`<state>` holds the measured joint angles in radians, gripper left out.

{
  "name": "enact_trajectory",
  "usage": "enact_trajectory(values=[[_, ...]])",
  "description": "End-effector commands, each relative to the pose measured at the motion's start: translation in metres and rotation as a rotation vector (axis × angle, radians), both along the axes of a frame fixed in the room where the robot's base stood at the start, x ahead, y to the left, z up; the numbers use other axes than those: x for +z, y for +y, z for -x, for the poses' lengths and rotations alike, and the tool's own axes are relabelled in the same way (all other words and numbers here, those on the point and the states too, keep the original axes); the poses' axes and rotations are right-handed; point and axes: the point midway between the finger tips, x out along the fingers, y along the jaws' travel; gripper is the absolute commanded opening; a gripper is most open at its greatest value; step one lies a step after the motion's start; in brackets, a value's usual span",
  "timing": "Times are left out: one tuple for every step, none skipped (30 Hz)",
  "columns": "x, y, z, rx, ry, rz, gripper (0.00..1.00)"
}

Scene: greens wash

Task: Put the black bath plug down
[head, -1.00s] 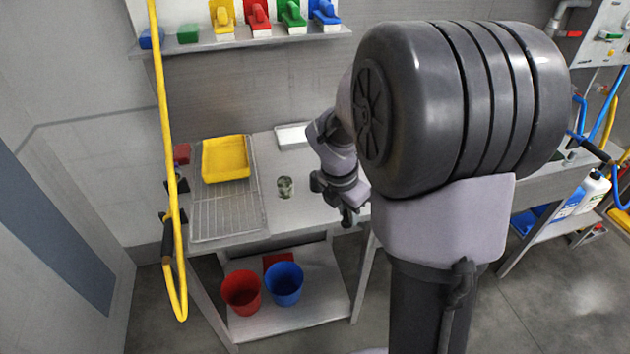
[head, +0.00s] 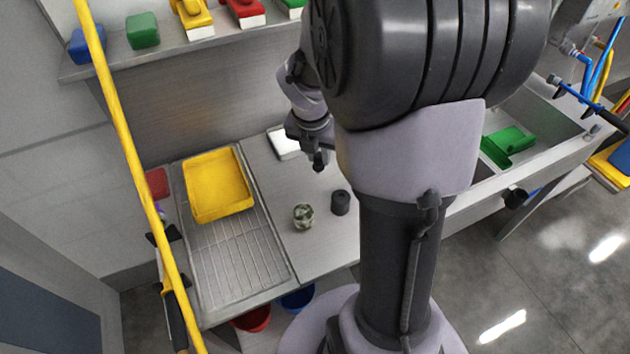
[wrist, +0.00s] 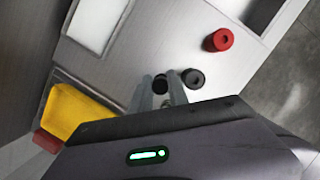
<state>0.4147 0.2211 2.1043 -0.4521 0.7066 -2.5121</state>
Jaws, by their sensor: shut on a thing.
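My gripper (wrist: 160,98) is shut on the black bath plug (wrist: 160,84), which shows as a dark round piece between the fingers in the wrist view. The fingers hide part of it. In the head view my gripper (head: 318,162) is over the steel table (head: 325,250), beside the white tray (head: 284,145); the plug cannot be made out there. I cannot tell whether the plug touches the table. A second black round piece (wrist: 193,78) lies just right of the fingers in the wrist view, with a red round piece (wrist: 219,40) beyond it.
A glass jar (head: 303,216) and a black cylinder (head: 340,202) stand on the table. A yellow tub (head: 245,203) sits on a wire rack (head: 238,262) at left. A sink with a green object (head: 508,146) lies right.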

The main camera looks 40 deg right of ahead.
Motion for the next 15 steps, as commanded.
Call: enact_trajectory(values=[[-0.010, 0.000, 0.001, -0.001, 0.003, -0.001, 0.00], [-0.017, 0.000, 0.001, 0.000, 0.002, -0.001, 0.00], [-0.027, 0.000, 0.001, 0.000, 0.003, -0.001, 0.00], [-0.035, 0.000, 0.001, 0.000, 0.003, -0.001, 0.00], [-0.043, 0.000, 0.001, 0.000, 0.003, -0.001, 0.00], [-0.052, 0.000, 0.001, 0.000, 0.003, -0.001, 0.00], [-0.057, 0.000, 0.001, 0.001, 0.003, 0.000, 0.00], [-0.062, 0.000, 0.001, 0.001, 0.002, -0.001, 0.00], [-0.069, 0.000, 0.001, 0.000, 0.003, -0.001, 0.00], [-0.076, 0.000, 0.001, 0.000, 0.003, -0.001, 0.00], [-0.083, 0.000, 0.001, 0.001, 0.003, 0.000, 0.00], [-0.093, 0.000, 0.001, 0.000, 0.003, -0.001, 0.00], [-0.098, 0.000, 0.001, 0.000, 0.003, -0.001, 0.00], [-0.101, 0.000, 0.001, 0.002, 0.002, -0.001, 0.00], [-0.102, 0.000, 0.001, 0.002, 0.002, 0.000, 0.00]])
